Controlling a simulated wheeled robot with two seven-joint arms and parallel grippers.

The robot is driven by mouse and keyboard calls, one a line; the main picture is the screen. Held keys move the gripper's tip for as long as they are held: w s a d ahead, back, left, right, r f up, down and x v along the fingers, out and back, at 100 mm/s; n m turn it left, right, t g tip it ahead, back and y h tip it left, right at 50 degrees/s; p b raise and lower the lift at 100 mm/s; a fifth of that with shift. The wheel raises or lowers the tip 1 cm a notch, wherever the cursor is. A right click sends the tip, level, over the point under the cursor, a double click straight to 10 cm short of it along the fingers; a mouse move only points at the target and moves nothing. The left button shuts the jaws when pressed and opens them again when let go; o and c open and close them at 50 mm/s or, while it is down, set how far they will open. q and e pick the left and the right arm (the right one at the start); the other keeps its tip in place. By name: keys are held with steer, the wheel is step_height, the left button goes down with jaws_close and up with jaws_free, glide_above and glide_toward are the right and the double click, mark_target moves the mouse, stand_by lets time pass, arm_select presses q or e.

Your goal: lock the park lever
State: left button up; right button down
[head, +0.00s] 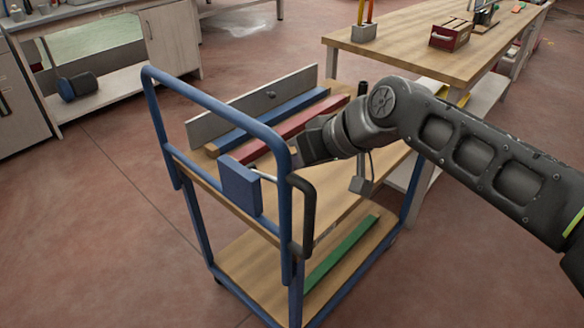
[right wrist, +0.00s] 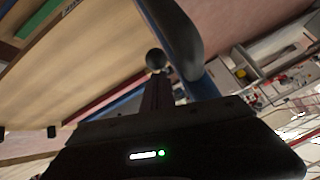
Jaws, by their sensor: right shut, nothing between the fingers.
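A blue box-like plate (head: 240,186) is fixed at the near end of the blue-framed cart, with a thin pale rod (head: 265,177) running from it toward the corner post. I take this rod to be the park lever, but cannot be sure. My right gripper (head: 302,150) is just behind that post, its fingertips hidden in the head view. In the right wrist view its shut, empty fingers (right wrist: 157,92) point at a round black knob (right wrist: 155,60); I cannot tell whether they touch it. My left gripper is not in view.
A black curved grip (head: 304,212) is on the corner post; it also seems to show in the wrist view (right wrist: 180,30). The cart top holds a grey panel (head: 225,112), a blue bar (head: 270,118) and a red bar (head: 300,122). A wooden table (head: 400,55) stands behind.

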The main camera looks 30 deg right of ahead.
steer(key=shift+s+f, duration=0.15)
steer(key=shift+f, duration=0.25)
steer(key=s+d+r+p, duration=0.1)
steer(key=s+r, duration=0.1)
steer(key=r, duration=0.3)
steer(key=s+d+r+p, duration=0.2)
steer(key=r, duration=0.3)
steer(key=shift+s+d+r, duration=0.2)
steer(key=shift+d+r, duration=0.05)
steer(key=shift+r, duration=0.15)
